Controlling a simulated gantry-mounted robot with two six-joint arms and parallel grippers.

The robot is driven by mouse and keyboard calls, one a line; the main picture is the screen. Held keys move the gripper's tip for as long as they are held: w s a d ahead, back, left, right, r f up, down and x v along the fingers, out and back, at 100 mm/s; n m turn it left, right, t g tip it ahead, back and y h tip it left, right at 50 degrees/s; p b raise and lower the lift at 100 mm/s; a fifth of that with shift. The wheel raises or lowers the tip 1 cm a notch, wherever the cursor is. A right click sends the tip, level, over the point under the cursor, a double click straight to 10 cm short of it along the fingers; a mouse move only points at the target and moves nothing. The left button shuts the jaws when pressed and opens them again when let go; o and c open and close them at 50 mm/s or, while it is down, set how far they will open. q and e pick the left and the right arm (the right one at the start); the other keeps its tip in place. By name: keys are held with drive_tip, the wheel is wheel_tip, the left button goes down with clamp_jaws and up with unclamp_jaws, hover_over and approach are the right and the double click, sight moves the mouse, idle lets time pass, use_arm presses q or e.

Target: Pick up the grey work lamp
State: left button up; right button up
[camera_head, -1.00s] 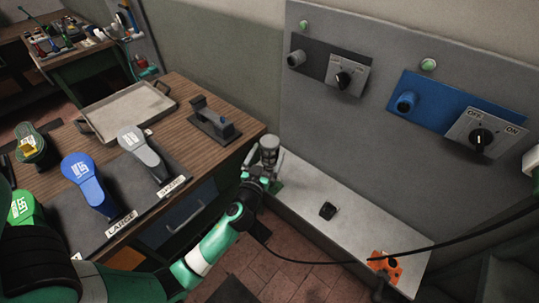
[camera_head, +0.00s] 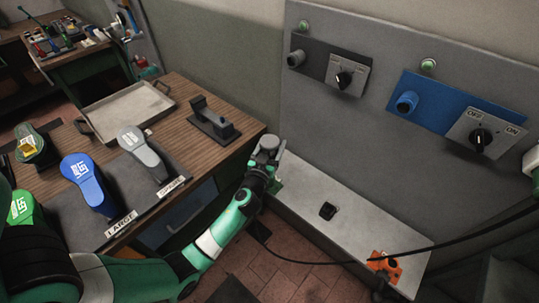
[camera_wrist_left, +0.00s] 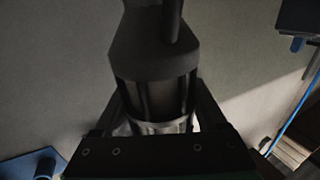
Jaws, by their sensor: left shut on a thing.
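The grey work lamp (camera_head: 266,148) is in the grip of my left gripper (camera_head: 262,168), at the left end of the pale bench in the head view. In the left wrist view the lamp's dark grey head (camera_wrist_left: 152,55) and ribbed, shiny body stand between the two fingers of my left gripper (camera_wrist_left: 155,108). The fingers are shut on it from both sides. My gripper hides the lamp's lower part, and I cannot tell whether it touches the bench. My right gripper does not show.
The pale bench (camera_head: 365,232) carries a small black piece (camera_head: 327,211) and an orange part (camera_head: 385,265). A black cable (camera_head: 440,245) crosses its right end. The wall panel (camera_head: 330,130) rises behind. The wooden table (camera_head: 185,110) at left holds a tray and shoe-shaped pieces.

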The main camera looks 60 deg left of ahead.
sight(272, 136)
use_arm(q)
drive_tip(key=shift+r+p, duration=0.35)
drive_tip(key=shift+r, duration=0.15)
drive_tip(key=shift+c, duration=0.2)
wheel_tip(272, 136, up, 3)
drive_tip(key=shift+f+p, duration=0.1)
drive_tip(key=shift+p, duration=0.9)
drive_tip(key=s+d+r+p, duration=0.1)
drive_tip(key=r, duration=0.1)
drive_tip(key=s+d+r+p, duration=0.1)
drive_tip(key=d+r, duration=0.1)
drive_tip(key=s+d+r+p, duration=0.1)
drive_tip(key=r, duration=0.1)
drive_tip(key=shift+d+r, duration=0.1)
drive_tip(key=shift+d, duration=0.1)
drive_tip(key=s+d+r, duration=0.3)
drive_tip(key=s+d, duration=0.2)
drive_tip(key=d, duration=0.2)
drive_tip(key=shift+w+d+r, duration=0.1)
